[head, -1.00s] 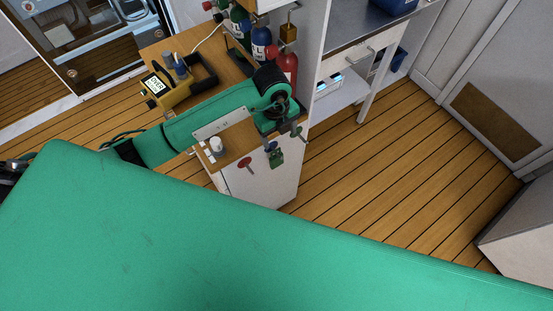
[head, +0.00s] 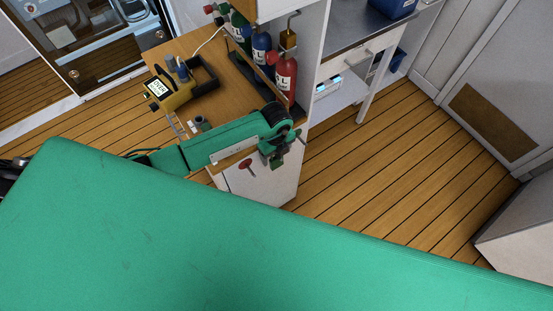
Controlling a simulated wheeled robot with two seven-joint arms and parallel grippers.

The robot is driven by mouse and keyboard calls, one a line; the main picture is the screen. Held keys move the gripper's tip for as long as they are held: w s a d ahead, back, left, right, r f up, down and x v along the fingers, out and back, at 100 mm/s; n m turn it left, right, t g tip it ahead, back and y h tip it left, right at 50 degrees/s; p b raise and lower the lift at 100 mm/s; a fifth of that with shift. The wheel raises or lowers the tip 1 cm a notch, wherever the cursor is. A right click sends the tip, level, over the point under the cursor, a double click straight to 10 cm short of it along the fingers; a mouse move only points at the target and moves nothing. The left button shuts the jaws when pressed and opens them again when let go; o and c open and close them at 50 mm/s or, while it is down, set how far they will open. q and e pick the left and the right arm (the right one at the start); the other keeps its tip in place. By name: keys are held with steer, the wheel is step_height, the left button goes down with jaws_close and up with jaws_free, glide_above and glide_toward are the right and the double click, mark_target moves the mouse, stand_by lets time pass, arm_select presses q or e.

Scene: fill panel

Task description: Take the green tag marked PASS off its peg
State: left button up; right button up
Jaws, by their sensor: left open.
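The green tag (head: 277,162) hangs on the white front of the bench in the head view, just below my left gripper. Its marking is too small to read. My left gripper (head: 279,150) is open and points down at the tag's upper part. The gripper and wrist cover the peg and the top of the tag. I cannot tell whether the fingers touch the tag or stand around it. My right gripper is not in view.
A red tag (head: 245,165) hangs to the left on the same front. A yellow meter (head: 172,95) and a small cup (head: 200,122) stand on the wooden bench top (head: 222,97). Several gas cylinders, one red (head: 286,80), stand behind. The floor (head: 370,180) to the right is clear.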

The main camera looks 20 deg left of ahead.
arm_select(q)
steer(key=shift+f, duration=1.1)
steer(key=c, duration=1.1)
steer(key=shift+o, duration=0.2)
steer(key=shift+r, duration=0.15)
